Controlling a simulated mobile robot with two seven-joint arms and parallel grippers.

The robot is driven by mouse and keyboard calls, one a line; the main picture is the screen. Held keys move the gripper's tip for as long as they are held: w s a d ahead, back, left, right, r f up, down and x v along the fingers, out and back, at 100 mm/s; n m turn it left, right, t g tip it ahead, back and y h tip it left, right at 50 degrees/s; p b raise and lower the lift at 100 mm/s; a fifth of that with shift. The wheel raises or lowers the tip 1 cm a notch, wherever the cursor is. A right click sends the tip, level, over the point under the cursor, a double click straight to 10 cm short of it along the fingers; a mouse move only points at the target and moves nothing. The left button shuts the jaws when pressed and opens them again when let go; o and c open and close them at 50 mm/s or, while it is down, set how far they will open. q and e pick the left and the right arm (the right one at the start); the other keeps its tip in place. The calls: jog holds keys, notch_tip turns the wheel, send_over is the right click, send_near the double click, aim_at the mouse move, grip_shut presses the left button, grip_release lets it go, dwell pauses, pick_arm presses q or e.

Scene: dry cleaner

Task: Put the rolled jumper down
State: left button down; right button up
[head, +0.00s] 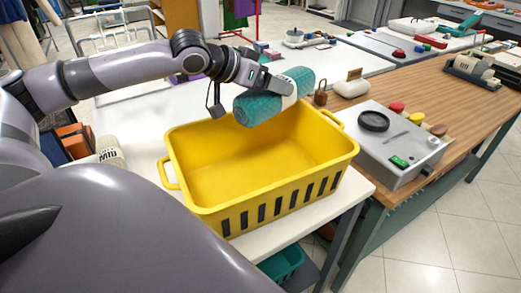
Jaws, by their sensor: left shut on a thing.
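My left gripper (279,87) is shut on the rolled jumper (256,106), a teal roll with a pale band around it. It holds the jumper above the far side of a large yellow basket (262,217). The jumper lies sideways, its right end a little higher than its left. The basket looks empty inside and stands on a white table. The gripper's fingers press the jumper near its middle, and part of the fingers is hidden by the roll. My right gripper is out of view.
A grey control box (391,148) with coloured buttons stands right of the basket on a wooden counter (440,85). A brown padlock-shaped object (320,93) and a white rounded item (351,88) lie near the jumper. A teal basket (283,263) sits below the table.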

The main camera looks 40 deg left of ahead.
pick_arm(q)
jog(key=shift+w, duration=0.1)
notch_tip(320, 180, down, 20)
jog(key=shift+r, duration=0.15)
grip_release()
dwell(0.3)
jog(key=v, duration=0.1)
jog(key=b+v, duration=0.1)
jog(key=v, duration=0.1)
jog(key=b+v, duration=0.1)
jog(key=shift+s+a, duration=0.2)
jog(key=shift+s, duration=0.35)
jog(key=shift+s+a+r+b, duration=0.15)
jog(key=shift+s+r+b, duration=0.25)
jog(key=shift+b, duration=0.45)
jog(key=shift+s+a+r+b, duration=0.1)
jog(key=shift+s+r+b, duration=0.4)
jog(key=shift+b, duration=0.1)
